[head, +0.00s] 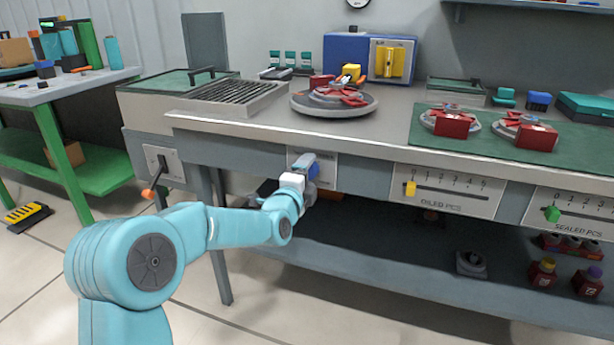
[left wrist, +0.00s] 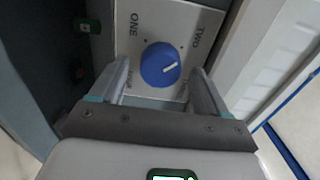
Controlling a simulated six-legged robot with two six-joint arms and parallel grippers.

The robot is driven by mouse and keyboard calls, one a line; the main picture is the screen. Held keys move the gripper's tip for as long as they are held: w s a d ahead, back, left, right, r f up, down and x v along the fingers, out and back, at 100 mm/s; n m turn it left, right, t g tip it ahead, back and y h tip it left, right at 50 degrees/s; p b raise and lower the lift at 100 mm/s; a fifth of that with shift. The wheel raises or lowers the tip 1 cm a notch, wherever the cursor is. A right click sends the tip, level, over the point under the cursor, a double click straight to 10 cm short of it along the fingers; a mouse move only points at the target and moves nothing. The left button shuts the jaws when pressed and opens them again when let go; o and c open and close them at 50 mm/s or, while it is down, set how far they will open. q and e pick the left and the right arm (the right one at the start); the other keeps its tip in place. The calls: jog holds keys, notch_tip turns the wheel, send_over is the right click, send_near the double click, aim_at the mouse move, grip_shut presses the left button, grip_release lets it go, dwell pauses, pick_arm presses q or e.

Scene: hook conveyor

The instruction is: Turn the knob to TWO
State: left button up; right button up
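The blue knob (left wrist: 160,65) sits on a pale plate (left wrist: 150,22) in the left wrist view. The plate is lettered ONE at upper left and TWO at upper right; a label at lower left is partly hidden. The knob's white mark points right and slightly up in the picture, below the word TWO. My left gripper (left wrist: 160,86) is open, with one finger on each side of the knob; I cannot tell whether they touch it. In the head view the left gripper (head: 303,182) is at the plate (head: 328,170) on the bench front. My right gripper is not in view.
The bench (head: 370,147) carries a turntable (head: 334,104), a blue box with a yellow switch (head: 390,62) and a green mat (head: 470,150). A lever with an orange handle (head: 150,194) is at the left. A slider panel (head: 447,190) is right of the plate. A lower shelf (head: 400,270) runs beneath.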

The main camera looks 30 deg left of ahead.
pick_arm(q)
jog(key=shift+s, duration=0.1)
jog(key=p+v, duration=0.1)
jog(key=v, duration=1.5)
jog(key=shift+p, duration=0.3)
jog(key=shift+s+f, duration=0.1)
